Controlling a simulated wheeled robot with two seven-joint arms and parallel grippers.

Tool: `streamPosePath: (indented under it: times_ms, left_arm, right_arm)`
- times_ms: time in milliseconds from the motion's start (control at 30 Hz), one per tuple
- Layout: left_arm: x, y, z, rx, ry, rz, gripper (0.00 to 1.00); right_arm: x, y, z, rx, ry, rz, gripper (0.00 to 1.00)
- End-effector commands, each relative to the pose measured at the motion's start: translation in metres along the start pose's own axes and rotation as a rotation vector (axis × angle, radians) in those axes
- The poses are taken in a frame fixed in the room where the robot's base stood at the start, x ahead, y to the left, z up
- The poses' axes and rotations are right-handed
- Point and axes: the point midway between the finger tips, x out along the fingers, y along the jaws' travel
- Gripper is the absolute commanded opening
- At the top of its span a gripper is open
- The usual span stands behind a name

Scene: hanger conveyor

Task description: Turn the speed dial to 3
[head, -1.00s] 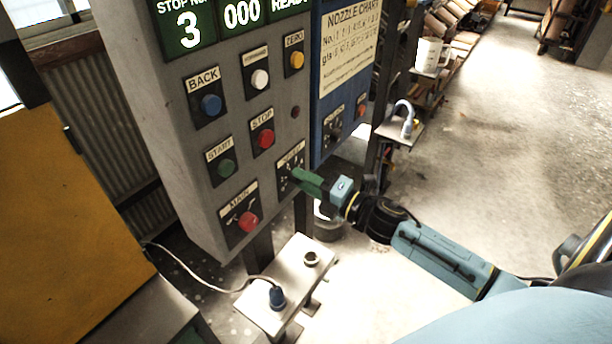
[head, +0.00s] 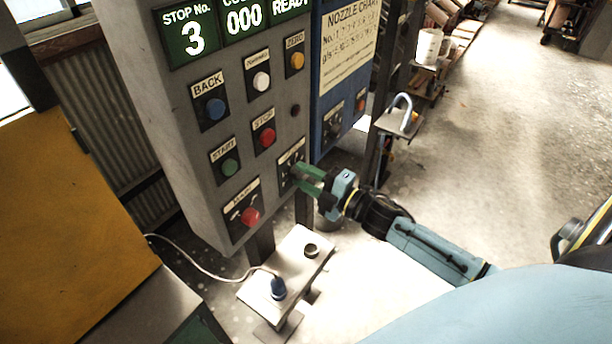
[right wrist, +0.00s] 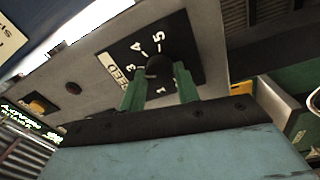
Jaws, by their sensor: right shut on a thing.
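The speed dial is a dark round knob (right wrist: 158,66) on a black plate with white numbers, among them 3, 4 and 5, in the right wrist view. Its plate (head: 287,158) shows at the lower right of the grey control panel in the head view. My right gripper (head: 299,174) has its green fingers at the plate. In the right wrist view the fingers (right wrist: 159,84) stand on either side of the knob, shut on it. The fingers hide part of the scale, and I cannot tell which number the knob points to. My left gripper is not in view.
The grey panel (head: 170,120) also carries BACK, START and STOP buttons and a red MAIN switch (head: 250,217) close to the dial. A blue panel (head: 328,105) adjoins on the right. A metal stand (head: 297,262) with a cable sits below. Open floor lies right.

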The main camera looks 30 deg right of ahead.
Motion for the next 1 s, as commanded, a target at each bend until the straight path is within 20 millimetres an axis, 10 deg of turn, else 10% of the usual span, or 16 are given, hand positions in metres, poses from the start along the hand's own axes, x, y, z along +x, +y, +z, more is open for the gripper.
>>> streamPosePath:
  times_ms: [233, 267, 433, 1000]
  left_arm:
    - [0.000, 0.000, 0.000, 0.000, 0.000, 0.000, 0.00]
    - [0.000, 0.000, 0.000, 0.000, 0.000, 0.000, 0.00]
    - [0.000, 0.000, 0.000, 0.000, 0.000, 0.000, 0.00]
    - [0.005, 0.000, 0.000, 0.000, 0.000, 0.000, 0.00]
  right_arm:
    - [0.000, 0.001, 0.001, -0.001, -0.001, 0.001, 0.09]
    - [0.000, 0.001, 0.001, -0.001, -0.001, 0.001, 0.33]
    - [0.000, 0.000, 0.000, -0.001, -0.001, 0.001, 0.53]
    - [-0.035, -0.003, 0.000, 0.000, -0.001, -0.004, 0.53]
